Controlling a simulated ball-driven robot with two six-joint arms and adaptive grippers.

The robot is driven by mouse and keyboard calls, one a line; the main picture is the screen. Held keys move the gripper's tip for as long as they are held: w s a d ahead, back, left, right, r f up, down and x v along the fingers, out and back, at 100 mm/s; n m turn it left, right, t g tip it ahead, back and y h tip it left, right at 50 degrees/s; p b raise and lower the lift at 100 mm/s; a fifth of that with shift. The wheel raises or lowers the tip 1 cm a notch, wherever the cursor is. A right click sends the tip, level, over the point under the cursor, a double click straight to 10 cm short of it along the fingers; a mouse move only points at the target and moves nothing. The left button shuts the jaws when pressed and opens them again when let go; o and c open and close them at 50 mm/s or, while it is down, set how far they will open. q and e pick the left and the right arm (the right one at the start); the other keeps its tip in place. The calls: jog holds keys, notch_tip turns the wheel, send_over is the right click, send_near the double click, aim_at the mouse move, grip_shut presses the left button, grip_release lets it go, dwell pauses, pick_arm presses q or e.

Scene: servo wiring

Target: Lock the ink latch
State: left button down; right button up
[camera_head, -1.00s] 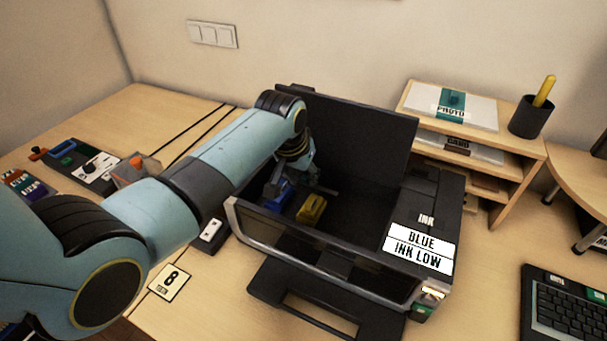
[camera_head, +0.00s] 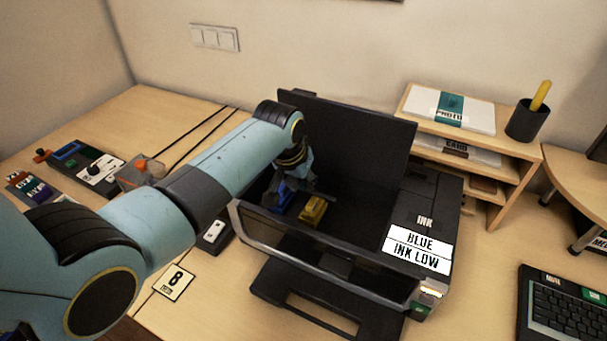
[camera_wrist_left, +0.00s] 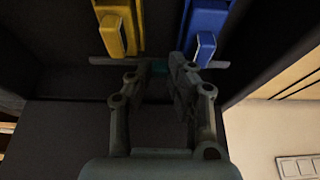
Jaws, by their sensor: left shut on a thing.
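The printer (camera_head: 236,215) stands with its lid (camera_head: 350,140) raised. Inside it sit a blue cartridge (camera_head: 281,206) and a yellow cartridge (camera_head: 313,209), side by side. They also show in the wrist view, yellow (camera_wrist_left: 115,25) on the left and blue (camera_wrist_left: 207,20) on the right. A thin grey latch bar (camera_wrist_left: 105,61) crosses in front of both cartridges. My left gripper (camera_head: 296,186) reaches down into the printer and is shut on the latch, at a small teal part between its fingertips (camera_wrist_left: 165,72). The fingers partly hide the latch. My right gripper is not in view.
The printer panel (camera_head: 418,250) reads "BLUE INK LOW". A paper shelf (camera_head: 510,165) stands close on the printer's right. A keyboard (camera_head: 570,308) lies at lower right. A small white-topped device (camera_head: 213,234) sits left of the printer. The raised lid bounds the space behind the gripper.

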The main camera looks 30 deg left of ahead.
pick_arm(q)
jog(key=shift+s+r, duration=0.1)
jog(key=shift+s, duration=0.4)
jog(key=c, duration=1.5)
grip_release()
jog(key=v, duration=1.1)
jog(key=shift+s+r, duration=0.15)
jog(key=shift+r, duration=0.2)
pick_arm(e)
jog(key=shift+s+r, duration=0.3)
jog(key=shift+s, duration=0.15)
